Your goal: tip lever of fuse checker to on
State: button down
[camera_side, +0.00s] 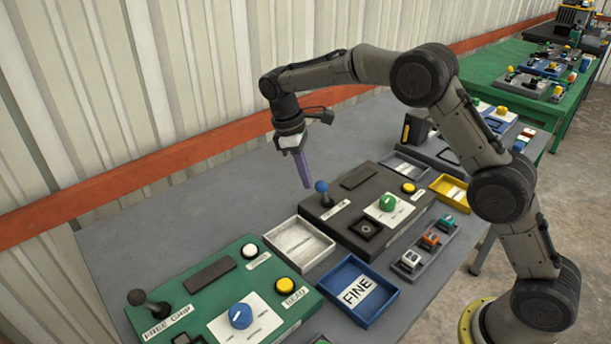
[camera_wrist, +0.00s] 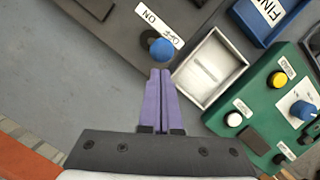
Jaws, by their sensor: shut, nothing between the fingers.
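The dark panel (camera_side: 345,231) has a lever with a blue ball knob (camera_side: 321,186) at its left end. In the wrist view, the blue knob (camera_wrist: 162,49) stands out from a dark round base beside a white label (camera_wrist: 158,26) reading ON and OFF. The knob is by the OFF end. My gripper (camera_side: 306,186) points down just left of the knob, with its purple fingers together and empty. In the wrist view, the fingertips (camera_wrist: 160,72) appear just short of the knob, with a small gap. Whether they are level with it is hard to tell.
A white tray (camera_side: 326,262) and a blue tray (camera_side: 377,310) marked FINE lie near the dark panel. A green panel (camera_side: 187,296) with a black lever (camera_side: 137,298) stands at front left. The grey table (camera_side: 200,210) is clear behind my gripper.

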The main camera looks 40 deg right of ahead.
jog(key=shift+d, duration=0.1)
jog(key=shift+d+r+y, duration=0.1)
jog(key=shift+d+y, duration=0.1)
jog(key=shift+y, duration=0.1)
jog(key=shift+d+r+y, duration=0.2)
jog(key=shift+d+y, duration=0.35)
jog(key=shift+y, duration=0.05)
jog(key=shift+d+n+y, duration=0.4)
jog(key=shift+d+y, duration=2)
jog(key=shift+d, duration=0.3)
jog(key=shift+s+d+f, duration=0.1)
